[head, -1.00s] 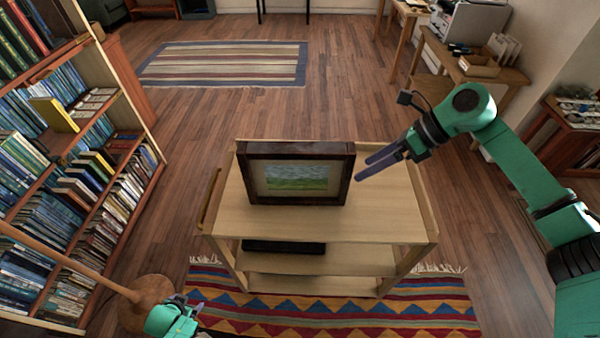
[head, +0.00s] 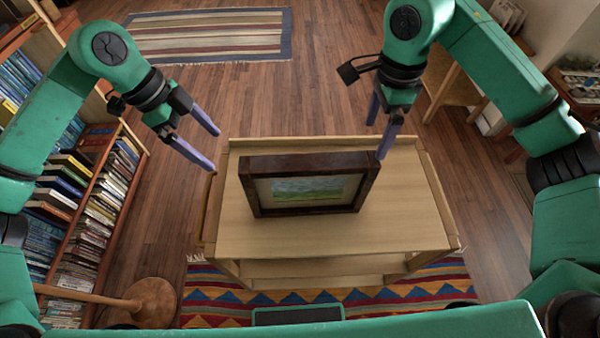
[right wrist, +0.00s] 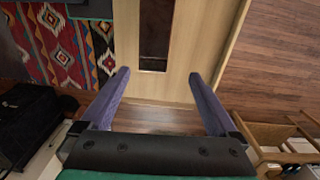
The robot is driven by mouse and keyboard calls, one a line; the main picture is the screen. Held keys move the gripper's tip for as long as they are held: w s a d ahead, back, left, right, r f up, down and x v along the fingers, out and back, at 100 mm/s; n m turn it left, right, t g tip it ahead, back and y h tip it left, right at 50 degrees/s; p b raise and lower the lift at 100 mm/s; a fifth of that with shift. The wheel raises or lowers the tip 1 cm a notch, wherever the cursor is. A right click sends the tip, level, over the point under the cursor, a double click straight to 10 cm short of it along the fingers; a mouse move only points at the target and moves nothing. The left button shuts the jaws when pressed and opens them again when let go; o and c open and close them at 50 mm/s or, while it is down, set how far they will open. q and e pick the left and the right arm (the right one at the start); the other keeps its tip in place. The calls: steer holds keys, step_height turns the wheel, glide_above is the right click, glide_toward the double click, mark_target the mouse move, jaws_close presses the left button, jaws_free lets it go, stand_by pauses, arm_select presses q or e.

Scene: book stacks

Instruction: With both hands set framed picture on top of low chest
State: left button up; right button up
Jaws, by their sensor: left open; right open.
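The framed picture (head: 308,188), a dark wooden frame around a green landscape, stands upright on the light wooden cart (head: 260,236). My left gripper (head: 214,150) is open and empty, a little left of the frame and apart from it. My right gripper (head: 382,132) is open at the frame's right end, its near fingertip overlapping the frame's upper right corner in the head view. In the right wrist view, the frame's dark end (right wrist: 154,58) lies ahead between the open fingers (right wrist: 159,75), with nothing held. I cannot make out a low chest for certain.
A full bookshelf (head: 95,200) stands at the left, with a round wooden stool (head: 152,300) near its foot. A patterned rug (head: 210,300) lies under the cart. A striped rug (head: 200,38) lies beyond it on open floor.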

steer(key=shift+s+d+r, duration=0.2)
steer(key=shift+s+d, duration=0.15)
steer(key=shift+s, duration=0.4)
steer(key=shift+s+d, duration=0.15)
glide_above(365, 175)
steer(key=w, duration=0.1)
steer(key=f, duration=0.4)
steer(key=shift+w+d+f, duration=0.1)
steer(key=shift+w+d, duration=0.1)
steer(key=shift+d, duration=0.15)
arm_select(q)
steer(key=x, duration=0.9)
steer(key=s+d+x, duration=0.1)
steer(key=x, duration=0.4)
steer(key=shift+d, duration=0.1)
arm_select(e)
step_height(365, 175, down, 10)
steer(key=shift+f, duration=0.25)
arm_select(q)
steer(key=shift+s, duration=0.1)
arm_select(e)
steer(key=shift+s, duration=0.1)
arm_select(q)
steer(key=shift+r, duration=0.1)
jaws_close()
arm_select(e)
jaws_close()
